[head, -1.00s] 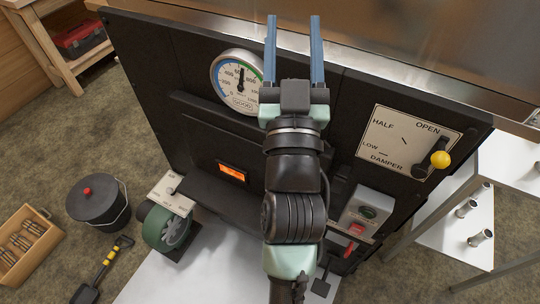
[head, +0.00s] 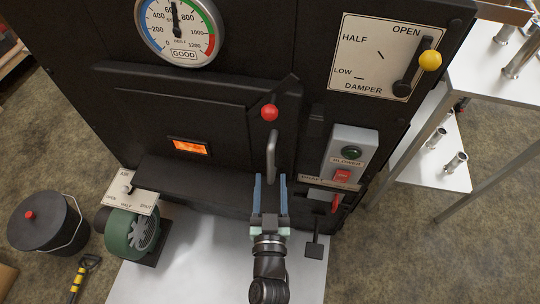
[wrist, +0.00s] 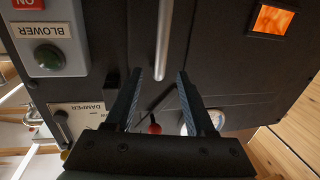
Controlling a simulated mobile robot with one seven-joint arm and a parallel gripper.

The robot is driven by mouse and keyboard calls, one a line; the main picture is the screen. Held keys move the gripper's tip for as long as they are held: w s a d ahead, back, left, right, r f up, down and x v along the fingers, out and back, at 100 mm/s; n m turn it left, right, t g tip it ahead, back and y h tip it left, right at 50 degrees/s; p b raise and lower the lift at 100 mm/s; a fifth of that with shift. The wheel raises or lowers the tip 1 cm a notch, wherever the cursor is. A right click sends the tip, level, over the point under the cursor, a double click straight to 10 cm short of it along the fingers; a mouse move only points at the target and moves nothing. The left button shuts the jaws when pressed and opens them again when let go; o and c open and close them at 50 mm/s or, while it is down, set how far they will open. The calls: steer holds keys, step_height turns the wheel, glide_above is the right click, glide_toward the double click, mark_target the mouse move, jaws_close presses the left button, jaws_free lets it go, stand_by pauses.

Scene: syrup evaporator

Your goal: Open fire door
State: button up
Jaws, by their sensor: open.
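The black fire door (head: 150,115) is shut on the front of the dark evaporator, with a small glowing orange window (head: 188,147). A grey vertical bar handle (head: 271,155) stands at the door's right side, with a red ball knob (head: 269,113) above it. My gripper (head: 270,182) is open and empty, just below the handle's lower end in the head view. In the wrist view, the handle (wrist: 164,40) hangs between the lines of my two open fingers (wrist: 158,95), seen upside down. I cannot tell how far the fingertips are from it.
A blower box (head: 350,155) with a green button and red switch sits right of the handle. The damper plate (head: 385,55) has a yellow-knobbed lever (head: 430,60). A green fan (head: 132,232), a lidded black bucket (head: 45,222) and a shovel (head: 78,280) are at left. A white table (head: 495,75) stands right.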

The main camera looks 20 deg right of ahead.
mark_target(270, 159)
steer(key=b+x, duration=0.1)
steer(key=x, duration=0.7)
steer(key=shift+b, duration=0.35)
jaws_close()
steer(key=shift+a, duration=0.1)
stand_by(0.9)
